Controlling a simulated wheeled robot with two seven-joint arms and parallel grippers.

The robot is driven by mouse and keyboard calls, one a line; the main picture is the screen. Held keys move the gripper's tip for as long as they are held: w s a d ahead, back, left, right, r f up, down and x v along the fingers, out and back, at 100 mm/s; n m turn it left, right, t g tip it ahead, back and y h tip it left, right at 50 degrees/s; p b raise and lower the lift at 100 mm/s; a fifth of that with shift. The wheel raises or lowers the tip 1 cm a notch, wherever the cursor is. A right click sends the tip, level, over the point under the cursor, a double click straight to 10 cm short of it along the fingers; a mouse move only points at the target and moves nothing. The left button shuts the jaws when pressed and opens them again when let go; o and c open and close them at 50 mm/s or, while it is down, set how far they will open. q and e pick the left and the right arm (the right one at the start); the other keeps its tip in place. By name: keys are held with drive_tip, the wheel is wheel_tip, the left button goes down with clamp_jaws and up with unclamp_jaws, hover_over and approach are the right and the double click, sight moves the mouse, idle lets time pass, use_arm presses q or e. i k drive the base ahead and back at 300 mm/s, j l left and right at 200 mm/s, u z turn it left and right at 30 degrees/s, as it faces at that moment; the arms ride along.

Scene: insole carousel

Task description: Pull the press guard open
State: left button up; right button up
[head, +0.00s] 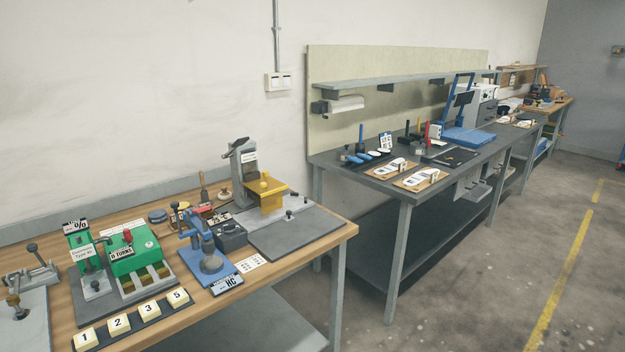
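A grey upright press (243,172) stands at the far right of the wooden workbench, with a lever at its top. A yellow guard (268,199) with a knob on top stands at the front of the press, above a dark grey base plate (290,232). The guard hides the lower front of the press, and I cannot tell from here whether it is fully closed. Neither of my grippers shows in the head view.
Green machines (135,255), a blue hand press (205,258) and numbered blocks (118,322) crowd the wooden bench (315,238) left of the press. A grey table (398,192) with insoles and tools stands to the right. The floor at right is clear.

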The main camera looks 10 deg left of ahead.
sight(271, 201)
drive_tip(key=i+l+z, duration=0.15)
drive_tip(key=i, duration=0.55)
drive_tip(key=i+j+u, duration=0.2)
drive_tip(key=i+u, duration=0.15)
drive_tip(key=i+j+u, duration=0.1)
drive_tip(key=i+u, duration=0.6)
